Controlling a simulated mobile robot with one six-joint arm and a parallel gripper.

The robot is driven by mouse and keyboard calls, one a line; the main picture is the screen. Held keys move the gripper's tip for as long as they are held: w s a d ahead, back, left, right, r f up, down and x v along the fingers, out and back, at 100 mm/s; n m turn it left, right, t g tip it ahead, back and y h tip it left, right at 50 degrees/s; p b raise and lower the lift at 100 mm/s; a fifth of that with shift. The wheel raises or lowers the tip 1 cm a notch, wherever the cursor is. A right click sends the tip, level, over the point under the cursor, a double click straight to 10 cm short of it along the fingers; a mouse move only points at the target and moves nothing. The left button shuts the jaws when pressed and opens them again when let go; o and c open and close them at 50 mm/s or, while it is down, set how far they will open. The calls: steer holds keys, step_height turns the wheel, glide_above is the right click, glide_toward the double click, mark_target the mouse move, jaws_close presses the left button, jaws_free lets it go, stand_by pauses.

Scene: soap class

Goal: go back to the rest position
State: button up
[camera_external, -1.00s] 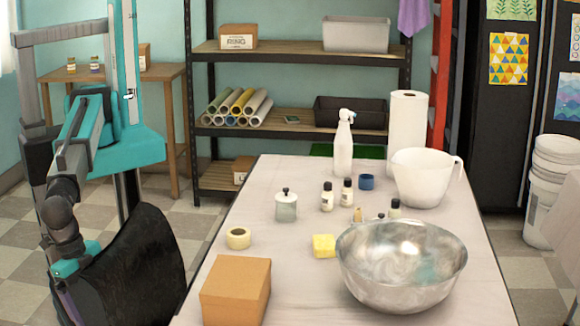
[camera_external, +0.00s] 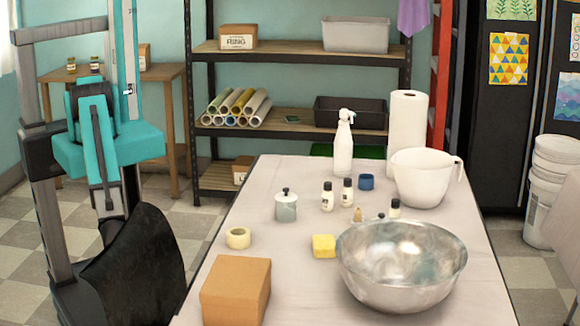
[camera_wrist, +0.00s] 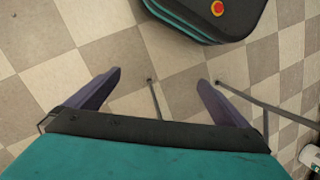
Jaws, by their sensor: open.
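My gripper (camera_wrist: 159,77) is open and empty in the wrist view. Its two dark fingers are spread wide above the checkered floor, with nothing between them. In the external view my teal arm is folded close against my column at the left, off to the left of the table (camera_external: 310,185). The gripper itself cannot be made out there.
The table holds a cardboard box (camera_external: 236,290), a metal bowl (camera_external: 400,265), a yellow sponge (camera_external: 323,245), a tape roll (camera_external: 238,238), a white pitcher (camera_external: 422,180) and several bottles. A shelf (camera_external: 290,130) stands behind. Floor (camera_wrist: 50,85) under the gripper looks clear.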

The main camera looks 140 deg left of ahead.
steer(key=s+a+f+g+h, duration=0.1)
steer(key=s+a+f+g, duration=0.15)
steer(key=s, duration=0.75)
steer(key=s+a+f+g, duration=0.1)
steer(key=s+a+f, duration=0.25)
steer(key=s, duration=0.55)
steer(key=a+f+m+t+b, duration=0.1)
steer(key=a+f+m+b, duration=0.2)
steer(key=f+b, duration=0.1)
steer(key=shift+w+a+f+b, duration=0.25)
steer(key=shift+a+f+b, duration=0.1)
steer(key=shift+f, duration=0.3)
